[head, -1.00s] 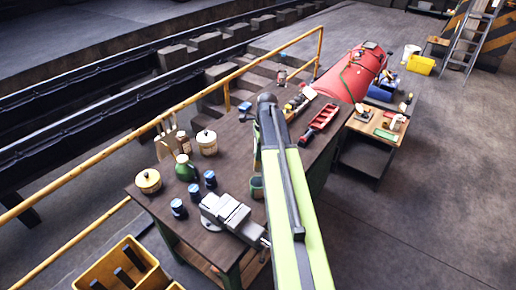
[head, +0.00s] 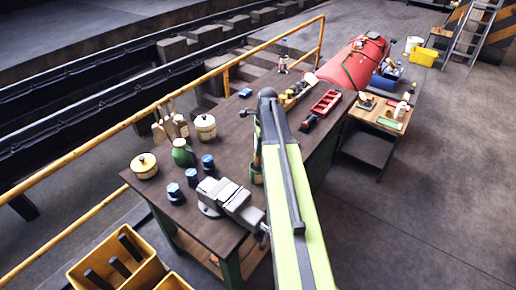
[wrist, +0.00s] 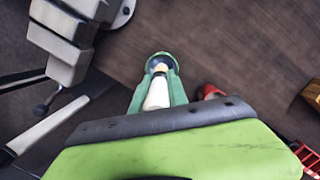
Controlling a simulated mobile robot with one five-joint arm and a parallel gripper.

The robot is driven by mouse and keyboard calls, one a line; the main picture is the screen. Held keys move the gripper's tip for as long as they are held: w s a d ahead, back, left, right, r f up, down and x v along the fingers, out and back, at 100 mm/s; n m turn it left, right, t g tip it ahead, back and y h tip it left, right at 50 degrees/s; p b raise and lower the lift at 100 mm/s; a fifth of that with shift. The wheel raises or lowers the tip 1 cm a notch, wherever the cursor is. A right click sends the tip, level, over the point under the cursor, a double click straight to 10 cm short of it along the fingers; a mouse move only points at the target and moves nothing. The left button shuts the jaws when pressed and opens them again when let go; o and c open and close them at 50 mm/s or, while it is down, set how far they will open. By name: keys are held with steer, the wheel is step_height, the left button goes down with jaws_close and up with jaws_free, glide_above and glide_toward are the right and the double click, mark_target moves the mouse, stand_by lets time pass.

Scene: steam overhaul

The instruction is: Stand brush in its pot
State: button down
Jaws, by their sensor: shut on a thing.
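The brush's far end is hidden.
Clear floor lies to the right.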

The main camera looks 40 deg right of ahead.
steer(key=shift+f+b, duration=2.45)
steer(key=shift+f, duration=0.35)
steer(key=shift+r, duration=0.1)
steer(key=c, duration=1.2)
jaws_free()
step_height(320, 180, up, 17)
steer(key=s+d+p, duration=0.1)
steer(key=d+p, duration=0.1)
steer(key=p, duration=1.5)
steer(key=shift+d+r, duration=0.15)
steer(key=shift+s, duration=0.1)
